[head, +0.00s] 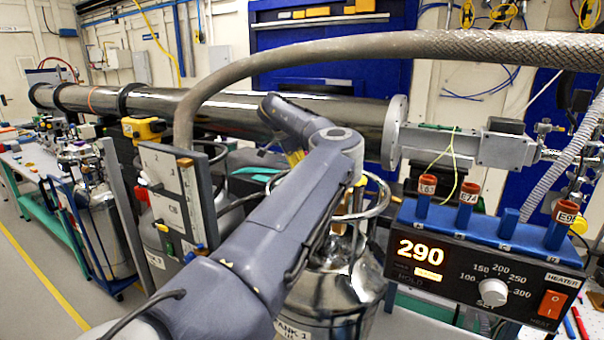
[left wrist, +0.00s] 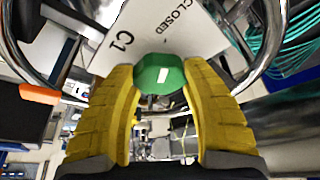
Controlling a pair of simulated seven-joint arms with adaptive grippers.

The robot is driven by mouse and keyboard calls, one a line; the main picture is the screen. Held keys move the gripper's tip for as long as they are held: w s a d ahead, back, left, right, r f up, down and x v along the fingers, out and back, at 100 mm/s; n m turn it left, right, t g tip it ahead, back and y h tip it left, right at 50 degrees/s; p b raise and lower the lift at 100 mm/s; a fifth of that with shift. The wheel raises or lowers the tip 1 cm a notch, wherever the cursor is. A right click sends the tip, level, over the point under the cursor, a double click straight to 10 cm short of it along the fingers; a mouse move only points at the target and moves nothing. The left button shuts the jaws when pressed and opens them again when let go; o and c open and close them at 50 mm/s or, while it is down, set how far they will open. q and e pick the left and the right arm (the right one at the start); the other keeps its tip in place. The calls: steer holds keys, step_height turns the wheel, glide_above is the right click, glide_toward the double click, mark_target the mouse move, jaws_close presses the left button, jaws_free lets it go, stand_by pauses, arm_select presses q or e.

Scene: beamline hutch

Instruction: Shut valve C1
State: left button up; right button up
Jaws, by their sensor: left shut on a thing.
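In the left wrist view a green knob (left wrist: 160,76) with a white mark sits in front of a white plate (left wrist: 165,35) lettered "C1" and "CLOSED". My left gripper (left wrist: 163,84) has its two yellow fingers on either side of the knob and is shut on it. The white mark points along the knob's face, up and slightly right. In the head view my left arm crosses the middle and hides the knob; only a bit of yellow finger shows behind the arm. My right gripper is in neither view.
A steel tank (head: 340,275) labelled as a tank stands behind my arm, with a ring handle on top. A heater box (head: 470,262) reading 290 is at the right, with tubes in its blue block. A grey panel (head: 168,195) stands left of my arm.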

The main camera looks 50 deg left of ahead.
arm_select(q)
steer(key=shift+w+d, duration=0.1)
steer(key=shift+w, duration=0.05)
stand_by(0.3)
steer(key=o, duration=1)
steer(key=shift+w, duration=0.1)
steer(key=shift+o, duration=1.3)
steer(key=v, duration=1.2)
